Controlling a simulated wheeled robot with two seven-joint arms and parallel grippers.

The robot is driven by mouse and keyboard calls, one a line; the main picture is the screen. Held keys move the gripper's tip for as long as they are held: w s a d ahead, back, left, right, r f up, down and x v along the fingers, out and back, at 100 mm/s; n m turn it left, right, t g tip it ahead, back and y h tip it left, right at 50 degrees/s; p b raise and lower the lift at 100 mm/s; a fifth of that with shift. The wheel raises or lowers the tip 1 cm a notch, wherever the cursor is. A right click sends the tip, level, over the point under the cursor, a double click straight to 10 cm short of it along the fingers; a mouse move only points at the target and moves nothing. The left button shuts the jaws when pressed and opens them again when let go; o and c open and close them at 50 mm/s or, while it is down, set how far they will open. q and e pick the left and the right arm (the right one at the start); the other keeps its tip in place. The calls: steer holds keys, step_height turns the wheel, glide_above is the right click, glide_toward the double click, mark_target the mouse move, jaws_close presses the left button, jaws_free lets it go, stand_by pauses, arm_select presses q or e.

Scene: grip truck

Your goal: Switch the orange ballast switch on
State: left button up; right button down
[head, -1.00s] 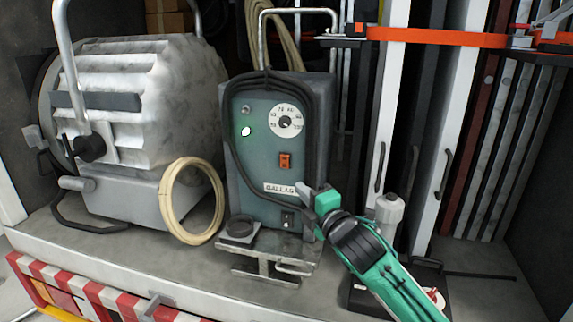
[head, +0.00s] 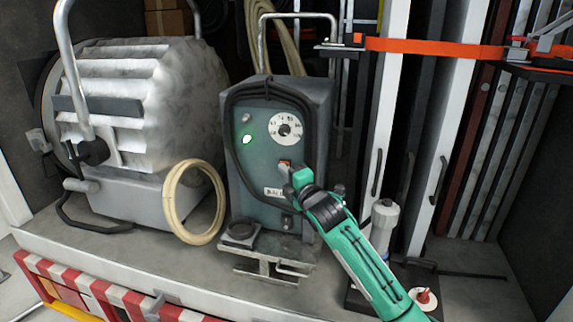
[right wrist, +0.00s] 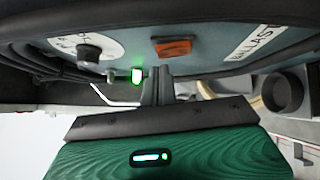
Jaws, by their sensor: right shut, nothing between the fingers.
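The ballast (head: 276,235) is a dark box with a teal front panel and stands upright on the truck bed. Its orange switch (head: 285,163) is partly hidden behind my right gripper (head: 291,170) in the head view. The switch shows clearly in the right wrist view (right wrist: 172,47). My right gripper is shut and empty, with its fingertips (right wrist: 158,84) close to the panel near the switch. I cannot tell whether they touch it, nor which way the switch is set. A green lamp (head: 247,140) glows on the panel. My left gripper is not in view.
A large silver lamp housing (head: 150,100) and a coiled cream cable (head: 193,203) stand left of the ballast. A black cable loops around the panel. A grey bottle-like object (head: 382,222) and upright white panels (head: 455,120) stand to the right. An orange strap (head: 430,48) crosses them.

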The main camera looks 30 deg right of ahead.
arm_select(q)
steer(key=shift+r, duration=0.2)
arm_select(e)
steer(key=shift+w+d, duration=0.25)
steer(key=shift+d, duration=0.05)
steer(key=shift+w+d+r, duration=0.15)
steer(key=shift+r, duration=0.05)
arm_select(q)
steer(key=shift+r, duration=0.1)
